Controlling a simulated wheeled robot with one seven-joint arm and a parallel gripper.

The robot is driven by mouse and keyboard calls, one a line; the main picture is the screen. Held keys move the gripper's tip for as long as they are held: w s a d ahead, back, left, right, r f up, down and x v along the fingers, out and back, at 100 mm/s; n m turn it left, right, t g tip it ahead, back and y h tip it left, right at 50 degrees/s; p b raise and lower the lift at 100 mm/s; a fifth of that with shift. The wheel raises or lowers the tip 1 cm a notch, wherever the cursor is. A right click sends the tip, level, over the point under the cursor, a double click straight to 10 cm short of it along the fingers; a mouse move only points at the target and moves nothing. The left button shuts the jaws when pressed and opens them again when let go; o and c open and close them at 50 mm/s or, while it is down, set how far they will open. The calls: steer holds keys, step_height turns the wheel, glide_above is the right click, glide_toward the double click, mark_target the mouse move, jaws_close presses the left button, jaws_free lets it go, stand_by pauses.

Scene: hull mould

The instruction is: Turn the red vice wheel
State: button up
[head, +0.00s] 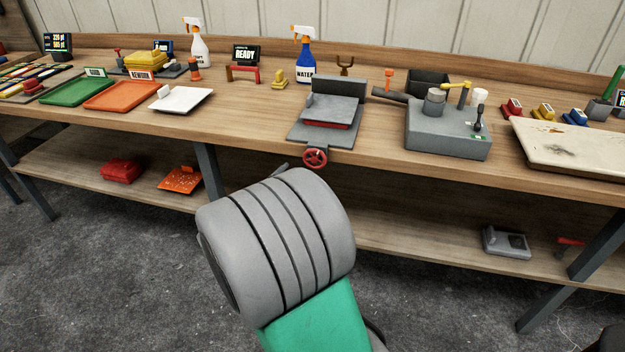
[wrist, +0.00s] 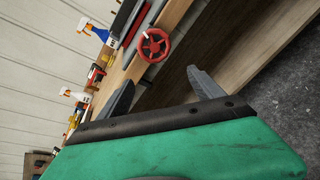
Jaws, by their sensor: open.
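The red vice wheel (head: 315,158) is a small spoked handwheel at the front edge of the bench, below the grey vice (head: 328,112). It also shows in the wrist view (wrist: 155,45), beyond my fingertips. My gripper (wrist: 160,85) is open and empty, with its two grey fingers apart. The wheel lies ahead of the gap between the fingers, and nothing touches it. In the head view my grey and green arm hides most of the gripper, just below the wheel.
The wooden bench (head: 240,115) has a lower shelf (head: 420,240) under it. A white tray (head: 181,99) lies left of the vice. A grey machine block (head: 447,135) and a stained cream slab (head: 575,150) stand right. Blue (head: 305,60) and white (head: 198,45) spray bottles stand behind.

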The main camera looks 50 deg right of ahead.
mark_target(315, 158)
steer(key=d+n+h, duration=0.1)
steer(key=d+n, duration=0.1)
steer(key=d, duration=0.1)
steer(key=w+d+n+t, duration=0.1)
steer(key=d+n, duration=0.2)
steer(key=d+n+h, duration=0.1)
steer(key=d+n, duration=0.1)
steer(key=d, duration=0.2)
steer(key=shift+w+d+r+n+h+b, duration=0.1)
steer(key=shift+w+r+n+h+b, duration=0.05)
steer(key=shift+w+n+h+b, duration=0.2)
steer(key=shift+c, duration=0.2)
steer(key=c, duration=1.1)
